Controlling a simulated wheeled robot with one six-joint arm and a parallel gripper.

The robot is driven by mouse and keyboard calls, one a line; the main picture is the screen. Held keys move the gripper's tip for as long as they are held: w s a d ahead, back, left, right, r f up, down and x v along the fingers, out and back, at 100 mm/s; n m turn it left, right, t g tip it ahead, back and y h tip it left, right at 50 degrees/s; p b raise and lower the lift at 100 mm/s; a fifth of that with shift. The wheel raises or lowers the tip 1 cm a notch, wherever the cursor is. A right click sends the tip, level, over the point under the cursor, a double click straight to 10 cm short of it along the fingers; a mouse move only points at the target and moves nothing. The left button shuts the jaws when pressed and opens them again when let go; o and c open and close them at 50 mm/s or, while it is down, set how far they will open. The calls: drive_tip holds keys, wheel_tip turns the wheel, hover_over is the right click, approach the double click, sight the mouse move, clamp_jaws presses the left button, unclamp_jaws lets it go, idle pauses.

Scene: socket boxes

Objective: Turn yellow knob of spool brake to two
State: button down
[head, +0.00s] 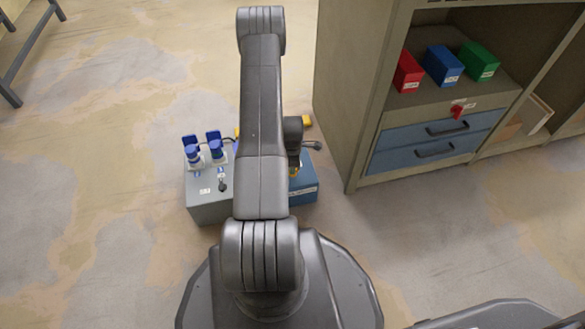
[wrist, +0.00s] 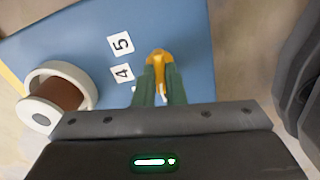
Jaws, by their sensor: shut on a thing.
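The yellow knob (wrist: 160,56) stands on the blue top of the spool brake box (wrist: 80,40) in the wrist view. My gripper (wrist: 159,72) has its two green fingers shut on the knob, whose rounded end shows past the fingertips. White labels with 5 (wrist: 120,43) and 4 (wrist: 122,73) lie left of the knob. Small white bits show by and between the fingers, too covered to read; no label 2 is visible. A white spool with a brown core (wrist: 62,93) is at the left. In the head view my arm hides much of the blue box (head: 304,193).
A grey box (head: 209,208) with blue plugs (head: 192,152) stands left of the blue box. A cabinet (head: 350,95) with blue drawers and red, blue and green boxes stands at the right.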

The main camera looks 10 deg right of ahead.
drive_tip(key=shift+n, duration=1.1)
drive_tip(key=c, duration=1.5)
unclamp_jaws()
wheel_tip(320, 180, up, 14)
drive_tip(key=p, duration=0.4)
drive_tip(key=shift+f, duration=0.2)
